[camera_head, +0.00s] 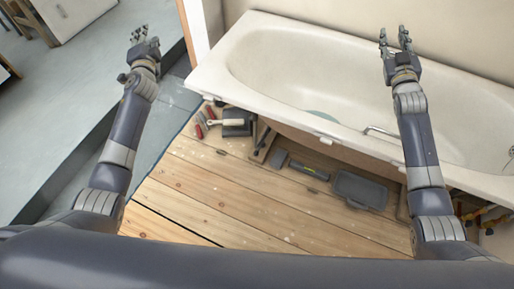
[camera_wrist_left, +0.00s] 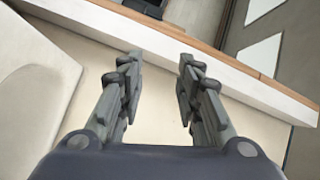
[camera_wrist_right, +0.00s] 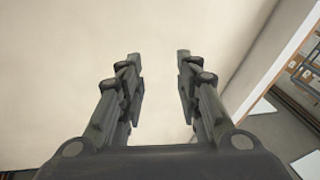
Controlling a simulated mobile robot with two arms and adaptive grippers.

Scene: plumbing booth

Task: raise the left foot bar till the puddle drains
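The white bathtub (camera_head: 215,75) stands across the upper right of the head view. A pale blue-green patch, apparently the puddle (camera_head: 322,116), lies inside it near the front wall. Under the tub's left end is a dark and wooden support piece (camera_head: 262,142); I cannot tell whether it is the left foot bar. My left gripper (camera_head: 143,36) is open and empty, left of the tub and away from it. My right gripper (camera_head: 395,38) is open and empty above the tub. Both wrist views show parted fingers with nothing between them.
A wooden plank floor (camera_head: 210,190) lies before the tub. On it are a brush (camera_head: 222,122), a handled tool (camera_head: 308,170) and a grey tray (camera_head: 359,190). A metal grab handle (camera_head: 381,132) is on the front rim. Red and yellow fittings (camera_head: 489,215) are at the right.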

